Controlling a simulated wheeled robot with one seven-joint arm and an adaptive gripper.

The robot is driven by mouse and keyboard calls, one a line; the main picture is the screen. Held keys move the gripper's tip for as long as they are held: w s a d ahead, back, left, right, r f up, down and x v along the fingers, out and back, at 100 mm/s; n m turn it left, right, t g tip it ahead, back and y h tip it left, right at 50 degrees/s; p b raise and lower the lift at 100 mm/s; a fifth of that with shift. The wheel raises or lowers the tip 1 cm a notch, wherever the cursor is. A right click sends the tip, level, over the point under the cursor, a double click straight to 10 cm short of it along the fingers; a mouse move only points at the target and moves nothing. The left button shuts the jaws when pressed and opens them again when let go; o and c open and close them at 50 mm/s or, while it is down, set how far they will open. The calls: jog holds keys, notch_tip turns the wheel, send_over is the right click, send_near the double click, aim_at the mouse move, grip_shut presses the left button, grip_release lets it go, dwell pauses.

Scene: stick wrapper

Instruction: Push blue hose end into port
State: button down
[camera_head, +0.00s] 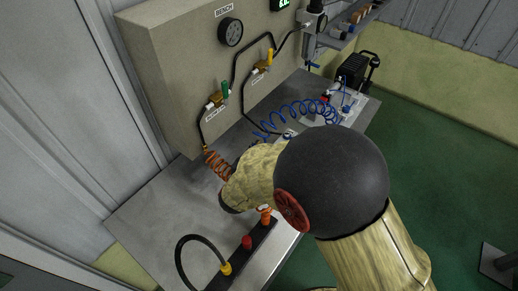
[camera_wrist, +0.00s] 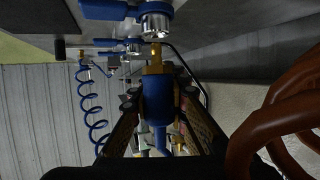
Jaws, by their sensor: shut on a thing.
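The blue hose end (camera_wrist: 157,98), a blue body with a brass tip (camera_wrist: 155,68), is in the wrist view. My gripper (camera_wrist: 157,105) is shut on it, with one finger on each side. The brass tip points up the picture at a silver port (camera_wrist: 155,24) with a blue collar. The tip is in line with the port and right at its mouth; whether it is touching or inside, I cannot tell. In the head view my arm hides the gripper, hose end and port.
A blue coiled hose (camera_head: 302,110) lies on the metal bench (camera_head: 150,212); it also shows in the wrist view (camera_wrist: 92,112). An orange coil (camera_head: 218,164) hangs near my arm, and orange loops (camera_wrist: 270,125) crowd the wrist view's right. A panel (camera_head: 190,60) with valves stands behind.

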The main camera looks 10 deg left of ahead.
jog(key=shift+f+b, duration=0.55)
jog(key=shift+f, duration=0.75)
jog(key=c, duration=1.6)
grip_release()
jog(key=shift+c, duration=0.2)
jog(key=v, duration=1.2)
jog(key=shift+f, duration=0.1)
